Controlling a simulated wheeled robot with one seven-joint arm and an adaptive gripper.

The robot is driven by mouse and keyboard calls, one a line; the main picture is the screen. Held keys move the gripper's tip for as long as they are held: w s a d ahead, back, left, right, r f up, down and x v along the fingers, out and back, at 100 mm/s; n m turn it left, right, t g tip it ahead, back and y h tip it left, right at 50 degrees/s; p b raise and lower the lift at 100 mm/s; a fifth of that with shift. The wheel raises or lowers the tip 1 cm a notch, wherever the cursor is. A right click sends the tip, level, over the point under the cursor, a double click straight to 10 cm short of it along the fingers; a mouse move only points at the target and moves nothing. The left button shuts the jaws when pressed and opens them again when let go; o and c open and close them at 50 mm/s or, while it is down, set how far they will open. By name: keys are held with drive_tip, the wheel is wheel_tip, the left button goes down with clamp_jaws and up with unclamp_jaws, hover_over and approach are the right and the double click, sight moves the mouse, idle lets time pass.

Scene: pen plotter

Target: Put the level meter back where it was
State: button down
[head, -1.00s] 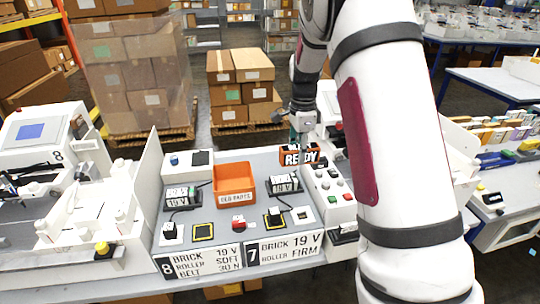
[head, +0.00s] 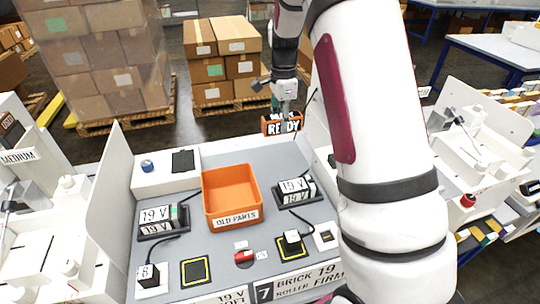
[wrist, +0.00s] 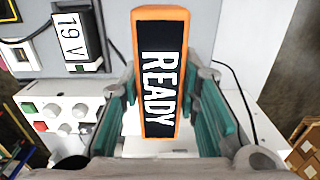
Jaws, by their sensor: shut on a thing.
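An orange-framed black box reading "READY" (head: 282,123) is in my gripper (head: 284,98); it seems to be the level meter. In the head view it appears at the back edge of the grey worktop (head: 215,160), its lettering facing the camera. In the wrist view the box (wrist: 160,70) lies between the two teal-padded fingers of my gripper (wrist: 158,112), which are shut on it. Whether it touches anything below cannot be told.
An orange "OLD PARTS" bin (head: 232,212) stands mid-worktop. Labelled 19 V units sit left (head: 162,220) and right (head: 296,188) of it. A white box with a black pad (head: 183,162) is at the back left. My arm hides much of the right side.

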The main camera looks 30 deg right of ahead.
sight(276, 158)
drive_tip(key=w+f+b, duration=0.1)
drive_tip(key=f, duration=0.3)
drive_tip(key=w+f+b, duration=0.1)
drive_tip(key=f+b, duration=0.1)
drive_tip(key=f, duration=0.2)
drive_tip(key=w+f+b, duration=0.1)
drive_tip(key=f, duration=0.3)
drive_tip(key=shift+d+f, duration=0.1)
drive_tip(key=shift+f, duration=0.2)
drive_tip(key=shift+f, duration=0.1)
drive_tip(key=c, duration=1.2)
unclamp_jaws()
drive_tip(key=shift+f, duration=0.1)
